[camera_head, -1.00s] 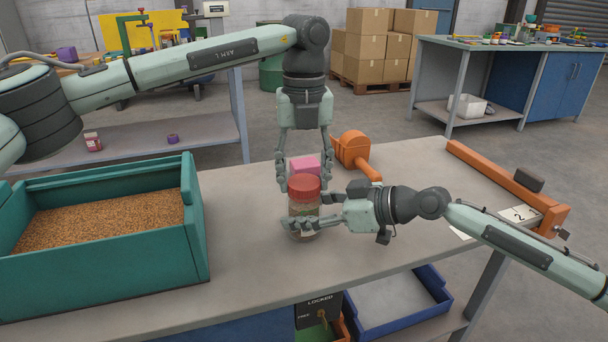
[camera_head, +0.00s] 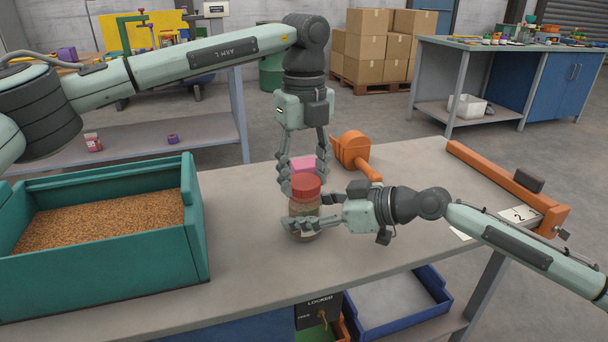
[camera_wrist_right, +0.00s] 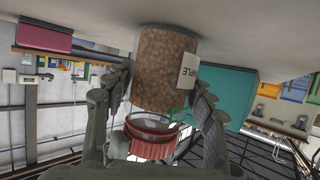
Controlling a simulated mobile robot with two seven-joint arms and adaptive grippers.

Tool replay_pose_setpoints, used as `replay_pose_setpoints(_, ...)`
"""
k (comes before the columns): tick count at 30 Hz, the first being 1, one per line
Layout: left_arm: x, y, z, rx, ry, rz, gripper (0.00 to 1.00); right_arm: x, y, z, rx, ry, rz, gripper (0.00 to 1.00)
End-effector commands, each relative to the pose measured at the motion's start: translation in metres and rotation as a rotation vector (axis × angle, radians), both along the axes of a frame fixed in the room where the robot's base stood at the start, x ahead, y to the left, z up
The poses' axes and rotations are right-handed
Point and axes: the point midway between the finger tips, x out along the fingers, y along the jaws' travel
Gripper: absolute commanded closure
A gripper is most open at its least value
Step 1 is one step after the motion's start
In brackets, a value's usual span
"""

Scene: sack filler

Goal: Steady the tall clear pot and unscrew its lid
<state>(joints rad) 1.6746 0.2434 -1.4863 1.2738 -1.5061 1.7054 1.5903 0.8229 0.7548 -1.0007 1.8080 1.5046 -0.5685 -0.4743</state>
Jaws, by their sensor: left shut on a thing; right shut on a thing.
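The tall clear pot (camera_head: 307,210) stands on the near table, part full of brown grains. It also shows in the right wrist view (camera_wrist_right: 165,65), upside down, with a pale lettered label. Its red lid (camera_head: 306,187) is at its top, and clear wall shows between grains and lid (camera_wrist_right: 152,145) in the wrist view. My left gripper (camera_head: 304,180) points down from above, shut on the lid; its far finger is partly hidden. My right gripper (camera_head: 299,227) reaches in from the right, shut around the pot's body below the lid. I cannot tell how loose the lid is.
A pink block (camera_head: 302,164) sits close behind the pot. An orange scoop (camera_head: 355,152) lies behind to the right. A teal bin (camera_head: 100,262) of grain stands at the left. An orange rail (camera_head: 500,182) edges the table's right side. The table between bin and pot is clear.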

Motion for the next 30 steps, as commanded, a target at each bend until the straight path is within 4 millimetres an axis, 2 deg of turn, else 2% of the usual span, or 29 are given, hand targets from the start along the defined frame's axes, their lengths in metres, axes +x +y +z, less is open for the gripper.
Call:
replay_pose_setpoints(16,0.0,0.0,0.019,-0.001,-0.001,-0.001,0.85,0.0,0.0,0.0,-0.001,0.0,0.0,1.0)
replay_pose_setpoints(30,0.0,0.0,0.025,0.0,-0.001,-0.001,0.85,0.0,0.0,0.0,-0.001,0.0,0.0,1.0)
